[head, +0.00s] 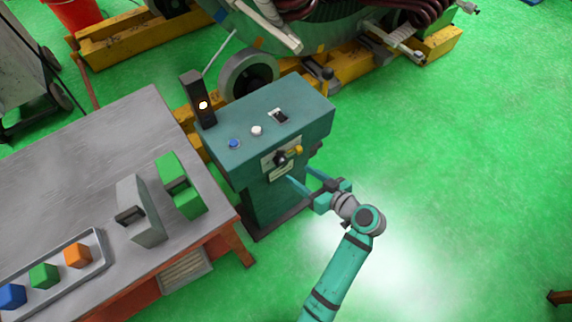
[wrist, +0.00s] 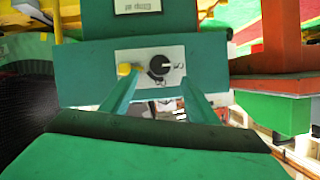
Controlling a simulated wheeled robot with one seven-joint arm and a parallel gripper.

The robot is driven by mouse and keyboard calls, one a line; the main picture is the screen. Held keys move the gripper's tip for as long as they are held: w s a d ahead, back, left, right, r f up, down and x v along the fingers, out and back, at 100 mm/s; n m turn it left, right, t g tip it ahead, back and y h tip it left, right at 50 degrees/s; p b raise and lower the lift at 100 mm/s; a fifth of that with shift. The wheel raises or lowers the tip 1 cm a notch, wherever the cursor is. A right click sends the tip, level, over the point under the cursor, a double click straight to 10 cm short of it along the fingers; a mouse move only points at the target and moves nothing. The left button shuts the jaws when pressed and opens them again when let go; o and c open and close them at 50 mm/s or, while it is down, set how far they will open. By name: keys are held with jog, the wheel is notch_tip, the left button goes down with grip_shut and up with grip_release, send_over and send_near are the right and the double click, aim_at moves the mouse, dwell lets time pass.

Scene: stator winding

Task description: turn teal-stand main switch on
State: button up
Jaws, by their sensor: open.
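The teal stand (head: 265,125) stands beside the grey table. On its front is a pale plate with a black rotary switch (head: 281,158) and a yellow part beside it. In the wrist view the black switch (wrist: 160,66) has a light mark pointing right, and the yellow part (wrist: 124,69) is to its left. My gripper (head: 299,174) is open in front of the plate, just below and right of the switch in the head view. Contact cannot be told.
The stand's top has a blue button (head: 234,143), a white button (head: 257,130) and a black rocker (head: 279,116). A black post with a lit lamp (head: 203,105) stands at its left. The table (head: 85,155) holds coloured blocks. Green floor is open at right.

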aim_at(284, 164)
jog(key=x, duration=0.8)
jog(key=shift+w+a+f, duration=0.1)
jog(key=shift+w+a, duration=0.05)
jog(key=shift+a, duration=0.05)
jog(key=c, duration=1.1)
